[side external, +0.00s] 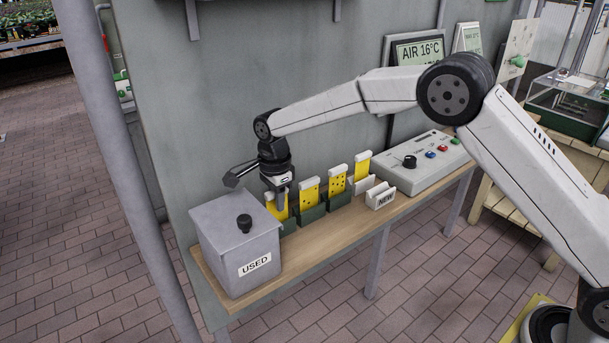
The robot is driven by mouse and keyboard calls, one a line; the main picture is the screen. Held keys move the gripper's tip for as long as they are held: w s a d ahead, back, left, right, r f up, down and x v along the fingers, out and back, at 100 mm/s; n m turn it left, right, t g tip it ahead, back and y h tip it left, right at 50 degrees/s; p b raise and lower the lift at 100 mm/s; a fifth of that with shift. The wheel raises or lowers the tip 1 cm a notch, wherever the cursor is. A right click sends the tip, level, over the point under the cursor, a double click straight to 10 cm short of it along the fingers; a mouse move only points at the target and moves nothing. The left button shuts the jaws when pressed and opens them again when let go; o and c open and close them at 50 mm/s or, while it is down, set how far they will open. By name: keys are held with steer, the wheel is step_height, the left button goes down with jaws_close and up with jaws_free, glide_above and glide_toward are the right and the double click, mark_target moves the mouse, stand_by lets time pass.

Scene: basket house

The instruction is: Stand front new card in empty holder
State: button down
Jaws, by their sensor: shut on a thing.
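My gripper (281,198) points down at the left end of the shelf, just behind the grey USED box. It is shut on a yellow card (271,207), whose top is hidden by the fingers. The card is upright over the leftmost dark green holder (289,226); I cannot tell whether its lower edge is seated in the slot. Two dotted yellow cards with white tops, a nearer one (309,191) and a farther one (338,180), stand in the green holders to the right. A plain yellow card (362,166) stands at the back of the white NEW rack (381,200).
The grey USED box (225,240) with a black-knobbed lid stands close in front of my gripper. A control box (418,165) with a knob and coloured buttons sits at the right. The wooden shelf (325,242) is clear along its front edge. A grey wall stands behind.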

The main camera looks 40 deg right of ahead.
steer(key=c, duration=0.5)
jaws_free()
steer(key=shift+r, duration=0.15)
steer(key=shift+r, duration=3.35)
steer(key=shift+s+d+n, duration=0.35)
steer(key=shift+d+n, duration=0.05)
steer(key=s+d+f+n+t, duration=0.1)
steer(key=s+d+n, duration=0.3)
steer(key=s, duration=0.5)
steer(key=s+d+f+n, duration=0.3)
steer(key=s+d+n, duration=0.1)
steer(key=s+n, duration=0.3)
steer(key=s+d+f+n+t, duration=0.1)
steer(key=s+d+n, duration=0.3)
steer(key=s, duration=0.6)
steer(key=shift+s+d+f+n+t, duration=0.35)
steer(key=shift+f+n, duration=0.2)
steer(key=shift+n, duration=0.55)
